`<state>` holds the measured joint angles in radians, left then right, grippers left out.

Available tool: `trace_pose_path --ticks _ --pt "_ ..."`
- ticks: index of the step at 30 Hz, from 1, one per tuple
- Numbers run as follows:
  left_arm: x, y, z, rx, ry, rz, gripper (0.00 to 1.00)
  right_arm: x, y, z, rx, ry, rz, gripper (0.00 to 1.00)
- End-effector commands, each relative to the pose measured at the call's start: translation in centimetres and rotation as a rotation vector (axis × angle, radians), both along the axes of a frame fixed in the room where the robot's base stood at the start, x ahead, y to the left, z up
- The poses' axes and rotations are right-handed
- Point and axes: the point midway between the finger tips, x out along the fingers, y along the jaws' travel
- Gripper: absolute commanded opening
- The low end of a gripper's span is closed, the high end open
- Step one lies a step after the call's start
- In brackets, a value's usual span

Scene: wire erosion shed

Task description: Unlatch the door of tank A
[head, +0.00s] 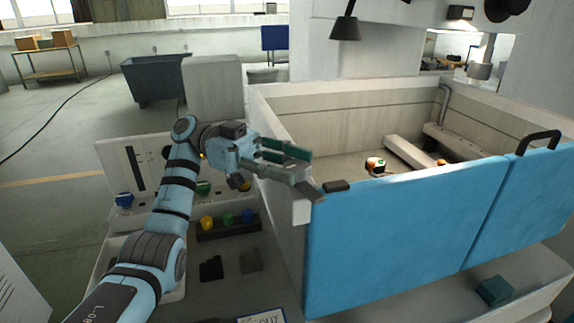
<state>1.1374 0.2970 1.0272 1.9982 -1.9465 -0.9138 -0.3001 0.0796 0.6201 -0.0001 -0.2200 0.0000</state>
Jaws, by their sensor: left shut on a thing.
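The tank (365,95) has pale walls and a blue door (390,240) across its front, standing upright and closed against the tank's left corner. A grey-brown latch lever (314,194) sits at the door's top left corner, beside a dark catch block (336,186) on the door's top edge. My left gripper (306,169) reaches in from the left and is shut on the latch lever; its fingers partly hide the lever's near end. No letter on the tank is readable. My right gripper is out of view.
A second blue panel (525,205) with a black handle (540,139) continues to the right. Inside the tank are a beam (410,153) and a small red-and-white object (375,165). A teal block (494,290) lies on the front ledge.

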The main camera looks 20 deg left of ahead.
Motion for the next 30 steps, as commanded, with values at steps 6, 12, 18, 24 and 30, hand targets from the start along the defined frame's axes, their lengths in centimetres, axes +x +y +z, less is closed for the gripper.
trace_pose_path --ticks 6,12,18,24,30 --pt "0.0 0.0 -0.1 0.002 0.001 0.001 0.39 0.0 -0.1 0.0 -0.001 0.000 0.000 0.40" --pt "0.0 0.0 -0.1 0.002 0.002 0.002 0.55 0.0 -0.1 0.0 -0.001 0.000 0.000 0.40" --pt "0.0 0.0 0.1 0.001 0.001 0.002 0.55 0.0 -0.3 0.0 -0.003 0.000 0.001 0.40" --pt "0.0 0.0 3.2 0.000 -0.003 0.002 0.55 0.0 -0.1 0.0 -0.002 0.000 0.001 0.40" --pt "0.0 0.0 8.2 0.001 -0.001 0.002 0.55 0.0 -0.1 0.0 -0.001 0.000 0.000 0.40"
